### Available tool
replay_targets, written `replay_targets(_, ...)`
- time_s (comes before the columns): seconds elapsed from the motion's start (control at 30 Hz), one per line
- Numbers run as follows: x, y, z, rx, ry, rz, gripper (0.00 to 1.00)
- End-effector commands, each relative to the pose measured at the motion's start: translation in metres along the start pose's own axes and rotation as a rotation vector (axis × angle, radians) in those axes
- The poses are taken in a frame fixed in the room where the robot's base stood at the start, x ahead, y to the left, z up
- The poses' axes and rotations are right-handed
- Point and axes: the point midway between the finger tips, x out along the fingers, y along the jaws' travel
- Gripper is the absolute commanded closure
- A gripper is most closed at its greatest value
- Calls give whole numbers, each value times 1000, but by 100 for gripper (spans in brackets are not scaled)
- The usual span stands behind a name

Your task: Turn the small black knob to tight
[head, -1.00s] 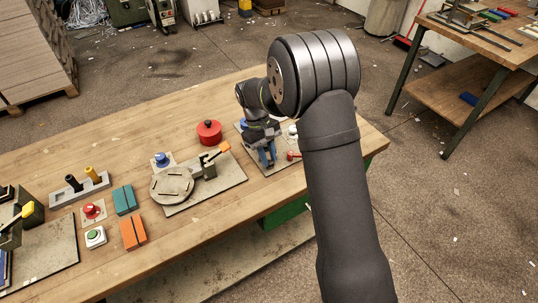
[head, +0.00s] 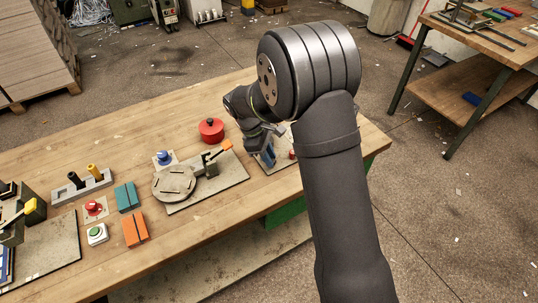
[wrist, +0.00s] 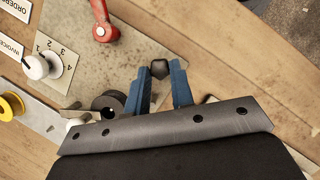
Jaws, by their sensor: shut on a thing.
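The small black knob (wrist: 160,68) shows in the wrist view between the tips of my gripper's blue fingers (wrist: 160,74). My gripper is shut on it, with one finger on either side. The knob stands over a grey-beige plate (wrist: 140,47). I cannot make out any tight mark or pointer on it. In the head view my gripper (head: 264,155) is low over the plate at the right end of the bench, and the knob is hidden there.
In the wrist view a red lever (wrist: 103,22), a white numbered dial (wrist: 36,66) and a dark round part (wrist: 109,102) lie close by. In the head view a red pot (head: 211,129) and an orange-handled fixture (head: 212,160) stand left of my gripper.

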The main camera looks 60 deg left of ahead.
Motion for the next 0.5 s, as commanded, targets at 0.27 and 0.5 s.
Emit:
replay_targets(0.27,1,0,0,-16,-1,5,100)
replay_targets(0.5,1,0,0,-15,-2,5,77)
